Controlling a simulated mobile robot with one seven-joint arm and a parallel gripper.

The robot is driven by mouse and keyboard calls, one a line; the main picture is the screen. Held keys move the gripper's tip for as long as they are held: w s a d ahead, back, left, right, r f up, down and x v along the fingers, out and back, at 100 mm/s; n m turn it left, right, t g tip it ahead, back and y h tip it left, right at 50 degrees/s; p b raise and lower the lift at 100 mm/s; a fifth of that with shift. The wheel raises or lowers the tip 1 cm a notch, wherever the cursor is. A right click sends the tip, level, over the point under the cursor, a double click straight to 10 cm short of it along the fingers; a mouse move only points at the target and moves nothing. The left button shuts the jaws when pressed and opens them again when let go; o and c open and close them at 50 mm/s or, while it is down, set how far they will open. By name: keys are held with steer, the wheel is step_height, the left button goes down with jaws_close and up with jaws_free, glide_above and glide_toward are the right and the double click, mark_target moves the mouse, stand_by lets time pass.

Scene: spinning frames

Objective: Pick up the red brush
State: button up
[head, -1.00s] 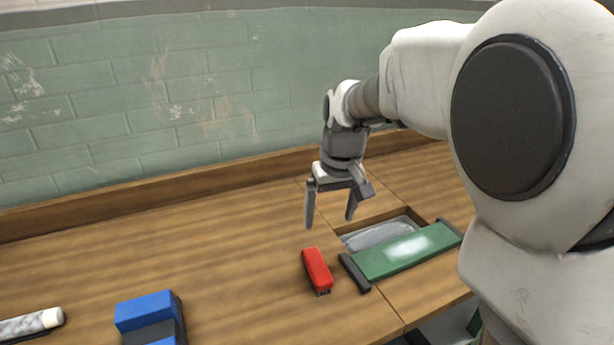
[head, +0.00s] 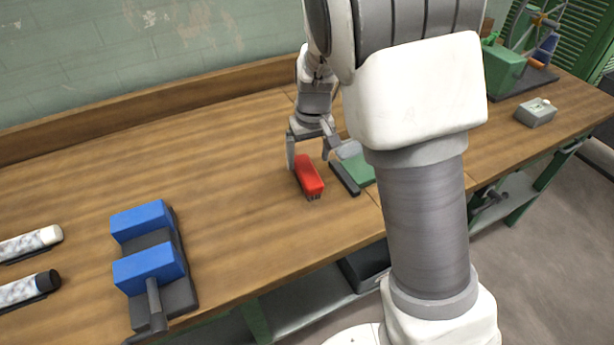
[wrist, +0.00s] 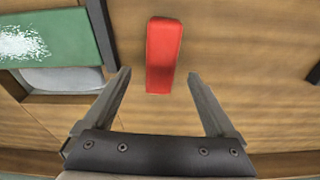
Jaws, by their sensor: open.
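The red brush (head: 309,175) lies on the wooden workbench, with dark bristles showing under its near end in the head view. In the wrist view the red brush (wrist: 163,55) lies ahead of the fingertips, centred between them and pointing away from the gripper. My gripper (head: 309,161) is open and empty, just above the brush's far end in the head view. Its two fingers are spread wide in the wrist view (wrist: 159,74). I cannot tell the exact height of the fingertips above the bench.
A green panel with a black edge bar (head: 344,178) lies right of the brush, partly hidden by my arm. A blue and black vise (head: 150,255) stands at left, beside two pale cylinders (head: 30,243). The bench between the vise and brush is clear.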

mark_target(307, 170)
steer(key=f, duration=0.5)
steer(key=shift+w+a+f, duration=0.1)
steer(key=shift+w+a, duration=0.05)
steer(key=shift+w, duration=0.15)
jaws_close()
